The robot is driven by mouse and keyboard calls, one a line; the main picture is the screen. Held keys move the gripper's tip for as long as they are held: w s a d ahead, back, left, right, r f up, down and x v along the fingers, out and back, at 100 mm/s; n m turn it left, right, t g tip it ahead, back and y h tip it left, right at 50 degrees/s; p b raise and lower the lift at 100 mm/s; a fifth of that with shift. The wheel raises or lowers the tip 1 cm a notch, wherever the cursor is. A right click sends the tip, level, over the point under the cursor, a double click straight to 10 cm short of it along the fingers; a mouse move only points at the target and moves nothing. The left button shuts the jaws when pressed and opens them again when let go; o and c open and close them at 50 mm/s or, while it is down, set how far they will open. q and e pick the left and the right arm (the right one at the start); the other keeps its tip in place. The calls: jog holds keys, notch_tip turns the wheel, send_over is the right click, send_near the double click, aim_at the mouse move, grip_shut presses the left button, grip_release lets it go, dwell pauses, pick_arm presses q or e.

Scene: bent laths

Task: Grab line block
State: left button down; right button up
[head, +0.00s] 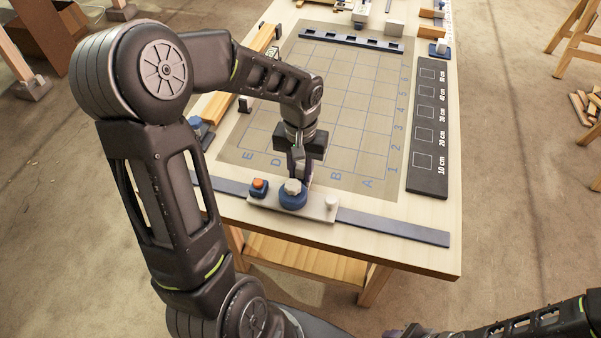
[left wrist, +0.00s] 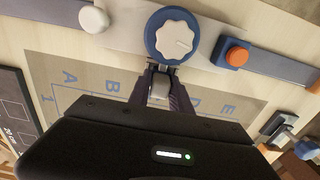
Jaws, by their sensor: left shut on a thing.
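My left gripper (head: 299,170) points down over the near edge of the gridded mat, just behind the blue dial. In the left wrist view its fingers (left wrist: 160,88) are shut on a small light-grey block, the line block (left wrist: 159,86). The fingers hide most of the block in the head view, and I cannot tell whether it touches the mat. My right arm comes in at the lower right of the head view; its far end is cut off by the lower edge, so its jaws cannot be judged.
A pale plate (head: 318,207) at the front edge carries a blue dial with white knob (head: 293,193), an orange button (head: 259,186) and a white peg (head: 331,202). A dark length board (head: 428,128) lies right of the mat (head: 350,110). The mat's middle is clear.

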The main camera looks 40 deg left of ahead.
aim_at(300, 167)
pick_arm(q)
notch_tip(300, 167, up, 10)
jog(key=shift+r+b, duration=0.1)
jog(key=shift+b, duration=0.4)
dwell(0.8)
